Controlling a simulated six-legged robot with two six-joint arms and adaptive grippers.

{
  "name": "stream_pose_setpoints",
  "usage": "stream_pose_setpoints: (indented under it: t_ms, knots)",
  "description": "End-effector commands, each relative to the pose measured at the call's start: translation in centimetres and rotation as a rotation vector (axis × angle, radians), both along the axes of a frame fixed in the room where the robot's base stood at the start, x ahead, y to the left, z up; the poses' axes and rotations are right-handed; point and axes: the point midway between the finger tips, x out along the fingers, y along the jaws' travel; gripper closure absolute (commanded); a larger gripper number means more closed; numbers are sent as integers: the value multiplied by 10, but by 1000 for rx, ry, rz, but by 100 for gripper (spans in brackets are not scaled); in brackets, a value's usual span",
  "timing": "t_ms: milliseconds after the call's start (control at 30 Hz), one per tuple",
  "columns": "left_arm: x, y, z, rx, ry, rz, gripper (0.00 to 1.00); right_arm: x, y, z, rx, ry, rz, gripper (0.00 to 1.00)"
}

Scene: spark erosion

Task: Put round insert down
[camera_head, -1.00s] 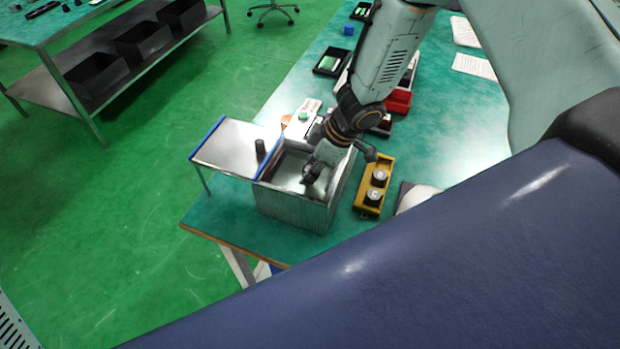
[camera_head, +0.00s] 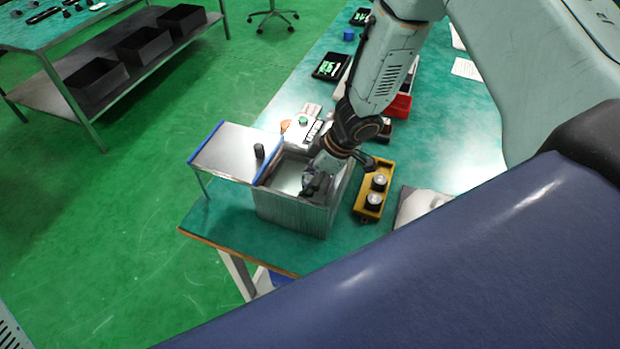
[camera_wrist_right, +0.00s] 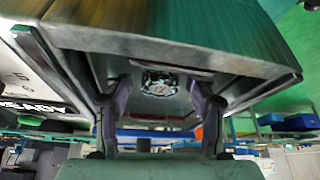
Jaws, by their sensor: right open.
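The round insert (camera_wrist_right: 160,83) shows in the right wrist view as a small dark metallic disc with a patterned face. It lies inside the open metal tank, beyond and between my right fingertips. My right gripper (camera_wrist_right: 158,108) is open, with one finger on each side of the disc's line and gaps showing. In the head view my right gripper (camera_head: 314,184) reaches down into the grey metal tank (camera_head: 290,214); the insert cannot be made out there. A yellow tray (camera_head: 388,165) beside the tank holds two round metal pieces (camera_head: 379,182). My left gripper is not in view.
A blue-edged metal shelf (camera_head: 232,150) with a dark upright peg (camera_head: 259,151) adjoins the tank's left side. A red bin (camera_head: 400,105) and black devices stand farther back on the green table (camera_head: 455,125). The tank walls closely surround my right gripper.

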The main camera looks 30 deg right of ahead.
Motion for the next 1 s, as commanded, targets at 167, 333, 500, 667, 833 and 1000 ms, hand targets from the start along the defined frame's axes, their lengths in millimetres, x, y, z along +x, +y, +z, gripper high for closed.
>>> stream_pose_setpoints:
  t_ms: [167,333,500,667,833,1000]
  knots:
    - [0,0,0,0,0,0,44,0,0,1,0,0,0,44]
    - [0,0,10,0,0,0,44,-3,-5,20,2,-2,-2,44]
    - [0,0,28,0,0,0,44,-11,-15,50,2,-1,-4,44]
    - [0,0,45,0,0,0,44,-17,-23,72,2,-1,-3,44]
    - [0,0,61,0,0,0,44,-22,-30,92,2,-1,-3,44]
    - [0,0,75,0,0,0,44,-26,-35,106,0,0,-1,44]
